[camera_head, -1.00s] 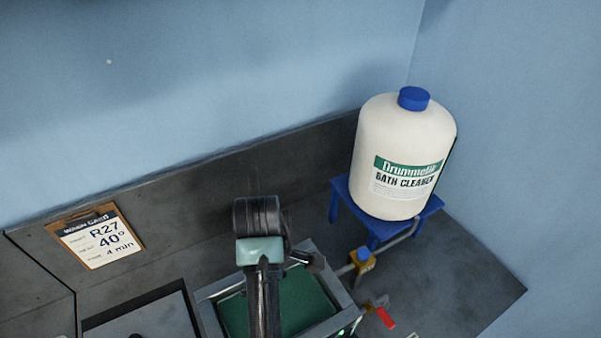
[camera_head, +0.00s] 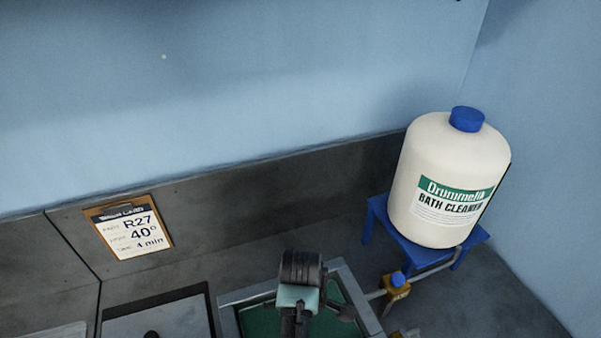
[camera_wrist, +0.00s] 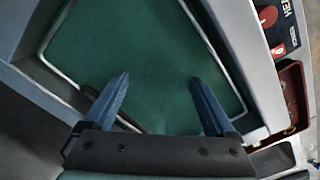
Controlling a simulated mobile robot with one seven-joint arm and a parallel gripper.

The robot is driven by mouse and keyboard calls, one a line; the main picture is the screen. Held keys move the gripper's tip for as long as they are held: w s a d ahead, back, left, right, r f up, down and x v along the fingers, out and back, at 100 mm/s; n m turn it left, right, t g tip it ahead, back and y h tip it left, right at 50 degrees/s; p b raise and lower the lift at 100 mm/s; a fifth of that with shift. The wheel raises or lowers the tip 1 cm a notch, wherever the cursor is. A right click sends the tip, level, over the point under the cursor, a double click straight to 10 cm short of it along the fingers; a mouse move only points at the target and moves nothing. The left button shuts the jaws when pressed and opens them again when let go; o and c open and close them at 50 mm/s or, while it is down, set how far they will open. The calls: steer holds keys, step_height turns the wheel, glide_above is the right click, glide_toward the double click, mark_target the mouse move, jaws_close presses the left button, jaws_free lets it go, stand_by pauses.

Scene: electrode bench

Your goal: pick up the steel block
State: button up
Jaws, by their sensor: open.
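No steel block can be made out in either view. In the wrist view my gripper (camera_wrist: 160,80) is open, its two blue fingers apart with nothing between them. The fingers are over a green surface (camera_wrist: 150,45) inside a grey-rimmed basin (camera_wrist: 238,45). In the head view my arm reaches over the same basin (camera_head: 355,290), and my fingers are not visible there.
A large white bath cleaner bottle (camera_head: 447,180) stands on a blue stand (camera_head: 378,220) at the right. A yellow valve (camera_head: 396,295) sits beside the basin. A clipboard card (camera_head: 130,230) leans at the left. A dark red tray (camera_wrist: 293,95) is at right in the wrist view.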

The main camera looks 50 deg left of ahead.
steer(key=shift+f, duration=0.9)
steer(key=shift+s, duration=0.1)
steer(key=shift+c, duration=0.2)
steer(key=shift+r, duration=0.1)
jaws_close()
